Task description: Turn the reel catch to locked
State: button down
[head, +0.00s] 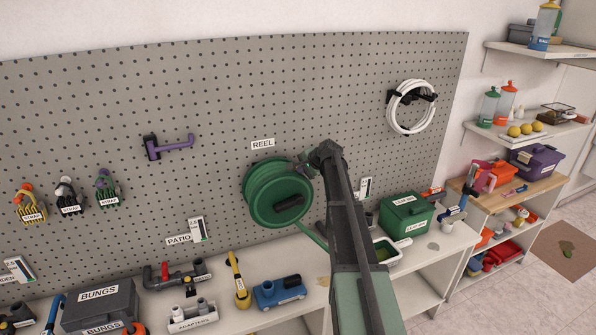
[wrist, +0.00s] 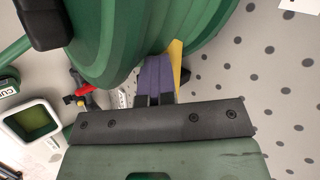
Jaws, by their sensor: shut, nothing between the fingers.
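The green reel (head: 268,196) hangs on the pegboard under the REEL label, with a dark handle (head: 289,203) on its face. In the wrist view the reel (wrist: 110,40) fills the upper left and centre. My gripper (head: 305,163) is at the reel's upper right edge. A yellow strip (wrist: 175,66) shows right beside the fingers and may be part of the catch. The reel and fingers hide the rest of it, so its setting cannot be told.
A white hose coil (head: 409,107) hangs to the right, and a purple hook (head: 170,147) to the left. The bench below holds a green box (head: 406,215), a blue fitting (head: 279,292) and a yellow tool (head: 238,281). The pegboard (head: 330,90) above the reel is clear.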

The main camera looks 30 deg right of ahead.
jog(key=shift+d, duration=0.2)
jog(key=d+p+v, duration=0.1)
jog(key=p+v, duration=0.6)
jog(key=v, duration=0.4)
jog(key=shift+s+f, duration=0.2)
jog(key=shift+s, duration=0.2)
jog(key=shift+d, duration=0.1)
jog(key=s+a+f+n+g+b, duration=0.3)
jog(key=s+a+f+n+b, duration=0.1)
jog(key=s+a, duration=0.5)
jog(key=s+a+f+n+g+h+b, duration=0.1)
jog(key=s+a+f+n+g+b, duration=0.2)
jog(key=s+a+f, duration=0.6)
jog(key=s+a+f+n+g+h+b, duration=0.1)
jog(key=s+a+f+n+g+b, duration=0.2)
jog(key=s+a+f+n+b, duration=0.3)
jog(key=s+a+n+b, duration=0.1)
jog(key=s+a, duration=0.4)
jog(key=a, duration=0.6)
jog(key=shift+a+f+n, duration=0.2)
jog(key=shift+f+n, duration=0.2)
jog(key=shift+n, duration=0.1)
